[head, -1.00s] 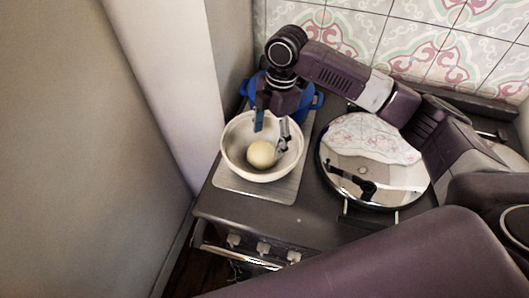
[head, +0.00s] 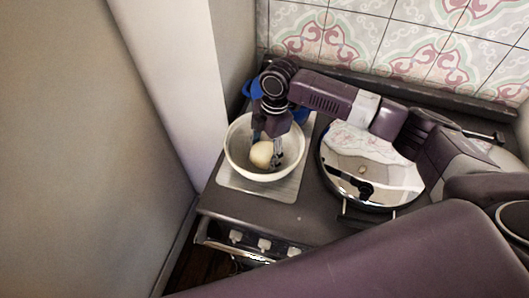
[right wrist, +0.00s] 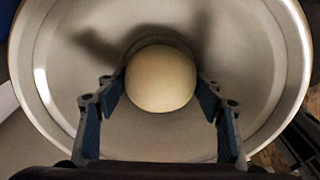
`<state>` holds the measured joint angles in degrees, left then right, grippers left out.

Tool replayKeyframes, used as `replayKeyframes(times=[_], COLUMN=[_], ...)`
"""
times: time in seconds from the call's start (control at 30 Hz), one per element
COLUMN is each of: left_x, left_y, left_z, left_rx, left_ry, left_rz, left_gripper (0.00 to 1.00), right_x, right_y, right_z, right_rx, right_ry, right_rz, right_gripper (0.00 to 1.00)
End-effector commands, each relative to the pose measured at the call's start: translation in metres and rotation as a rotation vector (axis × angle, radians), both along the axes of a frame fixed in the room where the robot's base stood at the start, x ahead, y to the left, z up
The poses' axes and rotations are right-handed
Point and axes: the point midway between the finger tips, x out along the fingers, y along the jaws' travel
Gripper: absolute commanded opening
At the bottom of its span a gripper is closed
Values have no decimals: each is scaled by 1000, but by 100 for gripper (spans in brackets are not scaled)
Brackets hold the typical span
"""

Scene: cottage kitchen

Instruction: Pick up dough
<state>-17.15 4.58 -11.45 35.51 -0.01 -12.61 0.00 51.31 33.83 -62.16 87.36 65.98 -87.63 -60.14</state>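The dough (head: 261,154) is a pale, smooth ball lying in a cream bowl (head: 237,166). In the right wrist view the dough (right wrist: 161,78) sits in the middle of the bowl (right wrist: 262,40). My right gripper (head: 266,148) reaches down into the bowl from above. In the right wrist view its two blue-padded fingers (right wrist: 160,104) are spread on either side of the dough's near half. They are open; a small gap seems to show on each side. My left gripper is not in view.
The bowl stands on a light board (head: 283,188) on the dark stove top. A shiny round lid or pan (head: 372,172) is just to the right. A blue pot (head: 251,88) is behind the bowl. A wall is close on the left.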

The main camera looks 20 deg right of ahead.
Motion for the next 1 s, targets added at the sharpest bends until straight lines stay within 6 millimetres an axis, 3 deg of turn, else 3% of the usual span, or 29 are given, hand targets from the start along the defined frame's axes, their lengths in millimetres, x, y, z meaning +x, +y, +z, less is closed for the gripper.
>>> replayKeyframes(times=[0.1, 0.37, 0.57, 0.77, 1.0], left_x=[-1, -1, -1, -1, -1], left_y=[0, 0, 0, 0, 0], left_z=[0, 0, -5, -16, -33], left_rx=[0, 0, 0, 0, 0], left_ry=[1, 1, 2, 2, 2], left_rz=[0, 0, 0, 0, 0], left_gripper=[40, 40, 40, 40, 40], right_x=[1, 1, 3, 3, 2], right_y=[0, 0, 0, 1, 1], right_z=[1, 3, 15, 52, 121], right_rx=[0, 2, 3, 4, 4], right_ry=[-1, -4, -6, -8, -10], right_rz=[0, -1, -1, 1, 0], right_gripper=[23, 23, 23, 23, 23])
